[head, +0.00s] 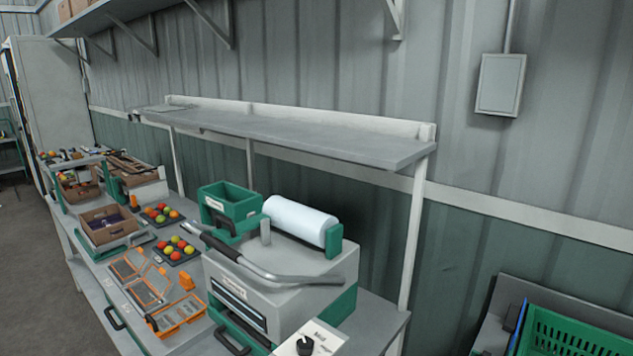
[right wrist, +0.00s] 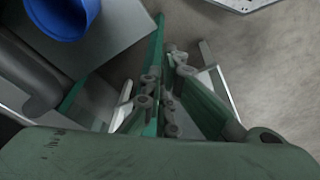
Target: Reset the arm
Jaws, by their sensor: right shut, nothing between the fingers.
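My right gripper (right wrist: 168,85) shows in the right wrist view, with its green and grey finger links drawn together. It is shut and I see nothing held in it. Its dark green body fills the bottom of that view. Grey-brown floor lies behind and to the right of the fingers. Neither gripper shows in the head view, and my left gripper is in no view.
In the head view, a bench holds a grey-green machine with a white roll (head: 299,220), a green bin (head: 231,208), and tomato trays (head: 174,255). A shelf (head: 290,132) overhangs it. A green crate (head: 570,335) is lower right. A blue round object (right wrist: 62,15) is near the right wrist.

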